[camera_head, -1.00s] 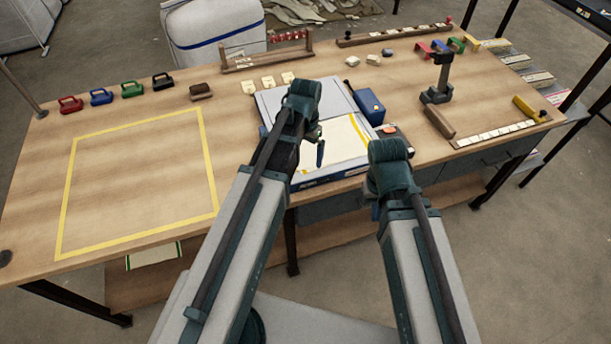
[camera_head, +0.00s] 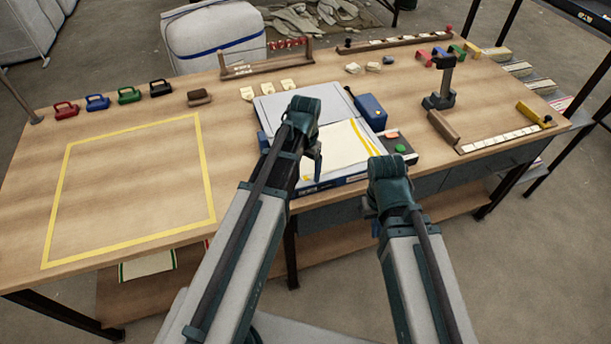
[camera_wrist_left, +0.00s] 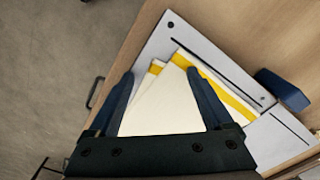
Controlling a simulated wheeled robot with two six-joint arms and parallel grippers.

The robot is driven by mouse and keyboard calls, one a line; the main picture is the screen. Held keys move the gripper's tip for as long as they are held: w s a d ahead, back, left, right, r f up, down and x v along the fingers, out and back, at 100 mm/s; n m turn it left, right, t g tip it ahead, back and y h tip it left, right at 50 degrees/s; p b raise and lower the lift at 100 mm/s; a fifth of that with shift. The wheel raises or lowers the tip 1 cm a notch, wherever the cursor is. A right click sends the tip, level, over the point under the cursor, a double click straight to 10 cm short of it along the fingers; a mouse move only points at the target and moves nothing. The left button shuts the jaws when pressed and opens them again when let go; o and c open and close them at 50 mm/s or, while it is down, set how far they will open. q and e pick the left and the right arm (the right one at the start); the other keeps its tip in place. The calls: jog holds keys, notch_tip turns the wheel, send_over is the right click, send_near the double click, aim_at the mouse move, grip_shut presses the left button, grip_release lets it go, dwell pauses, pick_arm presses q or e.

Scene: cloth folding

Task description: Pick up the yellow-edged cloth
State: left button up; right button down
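The yellow-edged cloth (camera_head: 338,146) is white with yellow stripes. It lies folded in layers on a grey-white tray (camera_head: 276,103) at the front middle of the table. In the left wrist view the cloth (camera_wrist_left: 168,105) lies below and between two dark fingers. My left gripper (camera_head: 316,166) is over the left part of the cloth. In the left wrist view my left gripper (camera_wrist_left: 160,76) is open, with its fingers wide apart and nothing visibly gripped. My right gripper (camera_head: 376,224) is in front of the table edge, right of the cloth. Its fingers are mostly hidden behind my right arm.
A blue box (camera_head: 371,110) stands at the tray's right edge, beside a small button box (camera_head: 398,147). A dark post stand (camera_head: 440,90) is further right. A yellow outlined square (camera_head: 208,190) on the left is empty. Several coloured handled blocks line the back left.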

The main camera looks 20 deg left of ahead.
pick_arm(q)
jog(key=shift+d, duration=0.15)
grip_shut()
dwell(0.4)
jog(key=shift+r+p, duration=0.35)
jog(key=shift+p, duration=0.15)
notch_tip(320, 180, up, 11)
jog(key=p, duration=1.1)
notch_tip(320, 180, up, 18)
jog(key=p, duration=1.8)
